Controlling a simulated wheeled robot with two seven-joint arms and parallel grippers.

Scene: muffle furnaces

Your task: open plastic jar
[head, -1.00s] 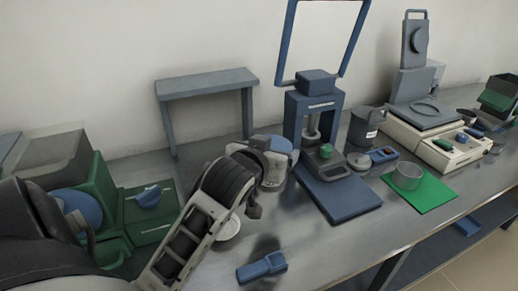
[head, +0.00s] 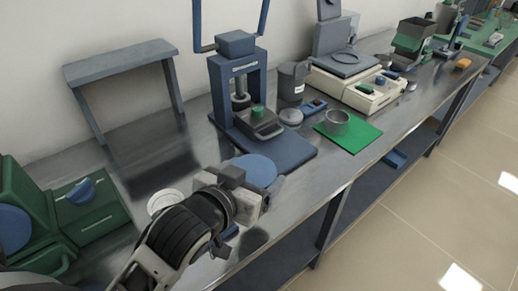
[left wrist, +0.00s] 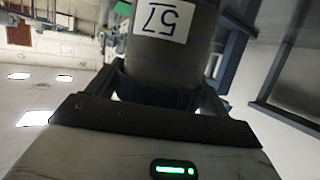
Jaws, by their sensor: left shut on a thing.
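My left gripper (head: 240,190) is shut on a jar. In the head view, its round blue top (head: 256,170) shows beyond the jaws; most of its body is hidden by the gripper. In the left wrist view, the jar is a dark grey cylinder (left wrist: 178,55) with a white label reading "57", upside down in the picture, and the jaws sit around its side. The jar is over the bench near its front edge, in front of the blue press. Whether it touches the bench cannot be told. My right gripper is not in view.
The blue press (head: 288,150) stands behind the gripper. A white round dish (head: 165,201) lies left of it. Green equipment (head: 88,205) is at the left. A grey container (head: 294,80), a green mat (head: 350,138) and a cream balance (head: 355,92) are to the right.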

